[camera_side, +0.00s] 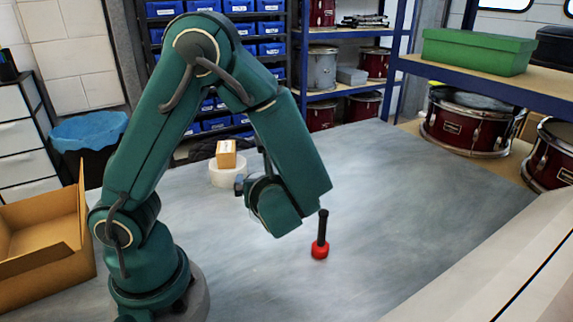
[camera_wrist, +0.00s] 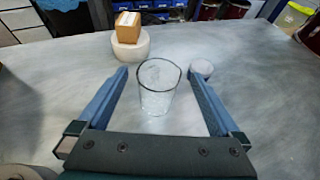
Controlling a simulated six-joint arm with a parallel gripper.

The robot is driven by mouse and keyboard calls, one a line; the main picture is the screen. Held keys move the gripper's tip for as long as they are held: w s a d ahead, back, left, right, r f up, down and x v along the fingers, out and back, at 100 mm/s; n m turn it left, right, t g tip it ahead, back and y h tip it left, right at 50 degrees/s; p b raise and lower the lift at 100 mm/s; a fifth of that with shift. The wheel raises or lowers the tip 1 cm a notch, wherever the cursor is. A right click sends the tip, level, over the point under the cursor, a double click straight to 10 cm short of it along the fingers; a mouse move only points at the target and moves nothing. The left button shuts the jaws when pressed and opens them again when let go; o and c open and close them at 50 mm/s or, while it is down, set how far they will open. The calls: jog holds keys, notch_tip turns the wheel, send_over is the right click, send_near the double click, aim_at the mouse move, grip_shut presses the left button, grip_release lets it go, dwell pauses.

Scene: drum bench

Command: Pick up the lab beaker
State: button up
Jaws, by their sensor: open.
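The lab beaker (camera_wrist: 157,98) is a clear glass with a dark-looking rim, upright on the grey bench in the wrist view. My gripper (camera_wrist: 160,74) is open, with one blue finger on each side of the beaker in the picture. Gaps show on both sides, and the fingers do not appear to touch it. I cannot tell how far the fingertips are above the bench. In the side view I cannot make out the beaker, and my arm hides most of the gripper.
A cardboard box (camera_side: 226,154) sits on a white roll (camera_side: 224,176) behind my gripper. A red-based tool with a black handle (camera_side: 320,248) stands on the bench (camera_side: 400,190). The bench's right side is clear.

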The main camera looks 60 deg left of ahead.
notch_tip(320, 180, down, 9)
jog(key=shift+r, duration=0.2)
jog(key=shift+x, duration=2.55)
jog(key=shift+c, duration=0.3)
jog(key=shift+r, duration=0.1)
jog(key=c, duration=1.1)
